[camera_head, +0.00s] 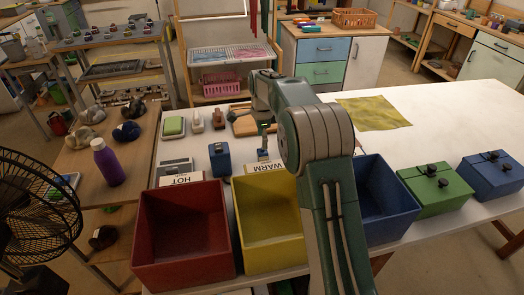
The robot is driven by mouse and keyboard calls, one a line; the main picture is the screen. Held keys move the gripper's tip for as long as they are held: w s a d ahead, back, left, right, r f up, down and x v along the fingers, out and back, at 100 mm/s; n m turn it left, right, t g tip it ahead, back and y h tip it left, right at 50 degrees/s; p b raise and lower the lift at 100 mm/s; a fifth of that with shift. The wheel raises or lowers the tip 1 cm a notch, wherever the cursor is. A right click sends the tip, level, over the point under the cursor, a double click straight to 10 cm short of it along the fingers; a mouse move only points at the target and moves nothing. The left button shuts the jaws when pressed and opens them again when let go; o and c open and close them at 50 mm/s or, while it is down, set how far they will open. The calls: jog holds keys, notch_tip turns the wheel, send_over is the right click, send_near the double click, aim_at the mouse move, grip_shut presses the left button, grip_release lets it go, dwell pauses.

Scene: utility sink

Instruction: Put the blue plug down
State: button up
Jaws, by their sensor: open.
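A blue block-like object with a dark top (220,158), which may be the blue plug, stands on the white table behind the red and yellow bins. A smaller dark bluish piece (263,154) stands to its right, behind the WARM sign. My green arm reaches up from the bottom and bends over the table. My gripper (264,128) is small and partly hidden at the arm's far end. It is open, and appears just above or behind the smaller piece. I cannot tell whether they touch.
A red bin (184,268) with a HOT sign, a yellow bin (270,261) and a blue bin (384,232) line the front edge. A green box (435,190) and blue box (490,174) stand right. A yellow cloth (373,113) lies behind; the white table around it is clear.

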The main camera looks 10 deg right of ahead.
aim_at(263, 151)
notch_tip(263, 151, up, 4)
jog(key=shift+r, duration=0.1)
jog(key=s+r+n+t, duration=0.1)
jog(key=s+r+n, duration=0.5)
jog(key=s, duration=0.4)
jog(key=s+r+n+t, duration=0.2)
jog(key=s+r+n, duration=0.1)
jog(key=s+r, duration=0.55)
jog(key=s+f+n+t, duration=0.1)
jog(key=s+n, duration=0.3)
jog(key=s, duration=0.6)
jog(key=s+f+n+t, duration=0.1)
jog(key=s+f+n, duration=0.3)
jog(key=s, duration=0.6)
jog(key=shift+s+f+n+t, duration=0.3)
jog(key=shift+s+f+n, duration=0.05)
jog(key=shift+n, duration=0.15)
